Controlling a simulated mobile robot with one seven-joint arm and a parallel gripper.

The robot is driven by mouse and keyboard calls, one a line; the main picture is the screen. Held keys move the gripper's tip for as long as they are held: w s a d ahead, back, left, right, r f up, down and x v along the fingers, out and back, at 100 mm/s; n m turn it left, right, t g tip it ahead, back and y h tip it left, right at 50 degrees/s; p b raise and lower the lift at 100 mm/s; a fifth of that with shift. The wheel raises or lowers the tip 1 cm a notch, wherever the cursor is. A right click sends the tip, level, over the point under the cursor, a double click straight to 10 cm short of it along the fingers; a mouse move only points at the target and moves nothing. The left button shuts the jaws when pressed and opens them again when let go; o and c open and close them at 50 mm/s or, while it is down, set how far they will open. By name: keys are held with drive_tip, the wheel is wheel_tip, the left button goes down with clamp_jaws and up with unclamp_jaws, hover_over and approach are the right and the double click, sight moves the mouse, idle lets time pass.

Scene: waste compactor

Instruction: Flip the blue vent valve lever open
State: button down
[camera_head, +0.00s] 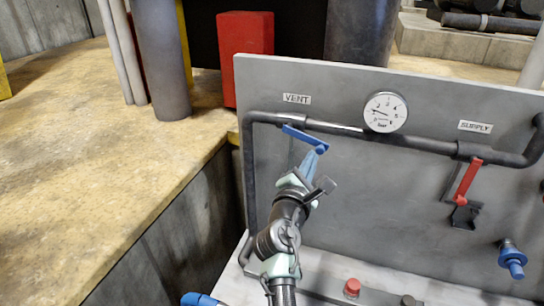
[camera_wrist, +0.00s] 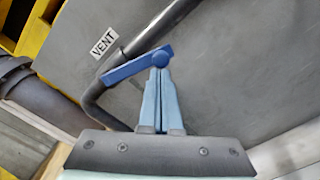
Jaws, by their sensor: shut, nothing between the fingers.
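The blue vent lever (camera_head: 303,136) is on the grey panel's pipe, under the VENT label (camera_head: 296,99). In the head view it slants from the valve down to the right. In the wrist view the blue lever (camera_wrist: 130,68) runs from the pipe to a rounded end at its right. My gripper (camera_head: 320,151) has light blue fingers, shut together with nothing between them. In the wrist view the fingertips (camera_wrist: 159,72) are at the lever's rounded end, just below it in the picture. I cannot tell whether they touch it.
A pressure gauge (camera_head: 386,112) sits right of the lever. A red SUPPLY lever (camera_head: 468,181) hangs from the same pipe further right. A blue fitting (camera_head: 511,259) is at lower right, and a red button (camera_head: 352,287) below. A tan surface (camera_head: 90,170) lies left of the panel.

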drive_tip(key=shift+s+d+r+p, duration=0.1)
drive_tip(key=shift+d+r+p, duration=0.1)
drive_tip(key=shift+r+p, duration=0.25)
drive_tip(key=shift+d+r+p, duration=0.2)
drive_tip(key=shift+r+p, duration=0.05)
drive_tip(key=shift+r, duration=0.35)
drive_tip(key=shift+f+b, duration=0.35)
drive_tip(key=shift+f, duration=0.15)
drive_tip(key=s+a+f+b, duration=0.2)
drive_tip(key=s+a+b, duration=0.2)
drive_tip(key=s, duration=0.6)
drive_tip(key=shift+a+f, duration=0.35)
drive_tip(key=shift+a, duration=0.3)
drive_tip(key=shift+w+a, duration=0.1)
